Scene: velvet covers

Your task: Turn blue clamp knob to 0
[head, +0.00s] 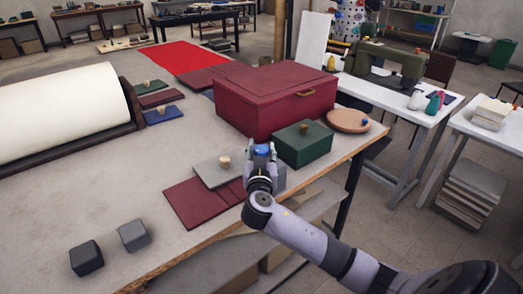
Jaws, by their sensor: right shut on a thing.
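The blue clamp knob (263,149) sits on top of a small grey block-like clamp (279,178) near the table's front edge. My right gripper (262,154) comes in from the lower right and is shut on the blue knob, with a finger on each side of it. The gripper and wrist hide much of the clamp's front. Any marks or numbers around the knob are too small to read. My left gripper is not in the view.
A green box (303,148) stands close right of the gripper, with a large red box (262,97) behind. A grey board with a wooden knob (224,163) and dark red sheets (195,203) lie left. Two dark blocks (86,258) stand front left. The table's (100,190) left middle is clear.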

